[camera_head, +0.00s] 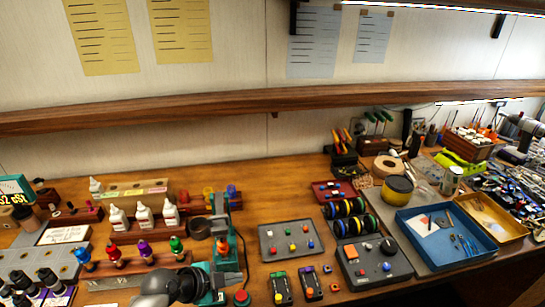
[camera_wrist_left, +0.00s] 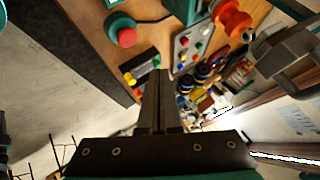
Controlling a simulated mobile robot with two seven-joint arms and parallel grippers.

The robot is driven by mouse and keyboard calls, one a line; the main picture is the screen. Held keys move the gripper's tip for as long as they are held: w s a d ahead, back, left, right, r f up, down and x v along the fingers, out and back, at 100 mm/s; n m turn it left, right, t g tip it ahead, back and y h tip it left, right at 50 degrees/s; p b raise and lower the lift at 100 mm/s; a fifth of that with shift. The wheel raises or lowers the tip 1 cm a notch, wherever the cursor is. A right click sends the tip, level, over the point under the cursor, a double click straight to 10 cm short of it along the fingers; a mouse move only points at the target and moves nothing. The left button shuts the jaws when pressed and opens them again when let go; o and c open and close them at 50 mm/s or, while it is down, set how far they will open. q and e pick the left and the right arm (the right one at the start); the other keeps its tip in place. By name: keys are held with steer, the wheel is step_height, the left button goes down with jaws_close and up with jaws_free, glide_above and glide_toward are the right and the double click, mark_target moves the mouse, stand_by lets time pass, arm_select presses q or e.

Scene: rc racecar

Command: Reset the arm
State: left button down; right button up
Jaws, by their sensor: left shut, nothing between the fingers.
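A small teal-and-grey bench device (camera_head: 221,205) with a raised grey arm and an orange knob (camera_head: 222,247) stands left of the middle of the table. Its orange knob (camera_wrist_left: 232,18) and grey part (camera_wrist_left: 290,55) also show in the left wrist view. A red button (camera_head: 241,297) sits in front of it; in the left wrist view the button (camera_wrist_left: 125,36) has a teal base. My left gripper (camera_head: 220,297) is low at the bottom of the head view, just left of the button. Its fingers (camera_wrist_left: 158,88) are shut and empty, apart from the button. My right gripper is not in view.
Small boxes with coloured buttons (camera_head: 311,285) and a grey panel (camera_head: 292,258) lie to the right. Bottles with coloured caps (camera_head: 146,250) stand to the left. A blue tray (camera_head: 420,262) is farther right. A wooden shelf (camera_head: 300,98) crosses above the table.

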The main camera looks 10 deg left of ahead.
arm_select(q)
steer(key=s+a+r+n+g+y, duration=0.1)
steer(key=s+r+n+g+y, duration=0.15)
steer(key=s+n, duration=0.65)
steer(key=s+a+r+n+g+y, duration=0.1)
steer(key=s+r+n+y, duration=0.3)
steer(key=s, duration=0.9)
step_height(320, 180, down, 34)
steer(key=s+n+g+h+b, duration=0.1)
steer(key=s+g+b, duration=0.1)
steer(key=b, duration=0.9)
steer(key=s+a+f+b, duration=0.1)
steer(key=s+f+b, duration=0.4)
steer(key=f, duration=0.6)
steer(key=s+a+f+b, duration=0.2)
steer(key=s+f+b, duration=0.2)
steer(key=s+f, duration=0.6)
step_height(320, 180, down, 2)
steer(key=shift+s+a+f+g+b, duration=0.15)
steer(key=shift+s+f+g+b, duration=0.1)
steer(key=shift+g+b, duration=0.1)
